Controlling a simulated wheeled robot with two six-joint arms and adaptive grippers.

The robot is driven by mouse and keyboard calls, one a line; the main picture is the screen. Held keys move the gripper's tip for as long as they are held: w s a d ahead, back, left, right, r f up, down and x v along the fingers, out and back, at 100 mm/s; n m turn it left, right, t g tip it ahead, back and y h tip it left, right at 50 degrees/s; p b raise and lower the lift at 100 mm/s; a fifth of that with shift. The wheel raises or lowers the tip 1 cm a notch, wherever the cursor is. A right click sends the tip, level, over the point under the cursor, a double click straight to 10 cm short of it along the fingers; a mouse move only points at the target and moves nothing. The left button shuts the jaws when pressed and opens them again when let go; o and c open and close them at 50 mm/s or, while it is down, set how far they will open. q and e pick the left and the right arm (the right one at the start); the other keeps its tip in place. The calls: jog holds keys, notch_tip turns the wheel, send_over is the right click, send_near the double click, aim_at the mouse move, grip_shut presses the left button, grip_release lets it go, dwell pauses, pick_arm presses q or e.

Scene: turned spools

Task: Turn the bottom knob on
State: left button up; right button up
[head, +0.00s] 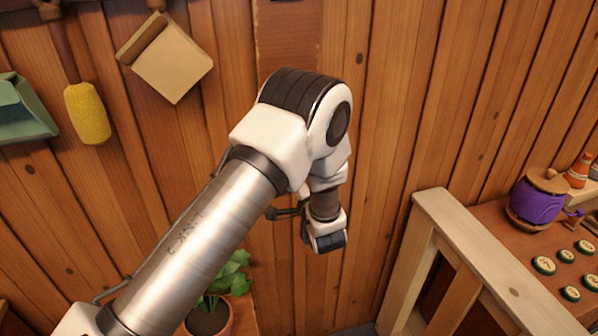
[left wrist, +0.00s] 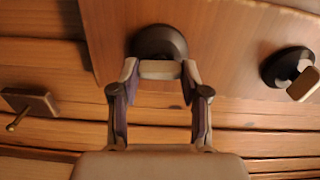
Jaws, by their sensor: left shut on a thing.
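In the left wrist view my left gripper (left wrist: 160,70) is shut on the pale bar of a knob (left wrist: 158,40) with a dark round base. The bar lies across the picture between the two fingertips. A second knob (left wrist: 290,68) with a dark base and a pale, tilted bar is to the right on the same brown panel (left wrist: 230,40). I cannot tell from these views which knob is the bottom one. In the head view my left arm reaches to the plank wall, and its gripper and the knobs cannot be made out. My right gripper is not in view.
A small square wooden piece with a peg (left wrist: 32,104) is on the planks at left. In the head view a potted plant (head: 208,316) stands below my arm. A wooden bench (head: 470,235) at right bears a purple pot (head: 537,205). A yellow brush (head: 87,114) hangs at left.

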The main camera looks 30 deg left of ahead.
pick_arm(q)
jog(key=shift+a+r+m, duration=0.1)
jog(key=shift+m, duration=0.3)
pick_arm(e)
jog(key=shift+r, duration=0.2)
pick_arm(q)
jog(key=o, duration=0.9)
jog(key=shift+o, duration=1.2)
jog(key=shift+a, duration=0.3)
jog(key=v, duration=0.7)
jog(key=shift+s+d, duration=0.2)
jog(key=shift+d, duration=0.05)
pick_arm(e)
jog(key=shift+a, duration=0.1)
pick_arm(q)
jog(key=shift+w+a, duration=0.1)
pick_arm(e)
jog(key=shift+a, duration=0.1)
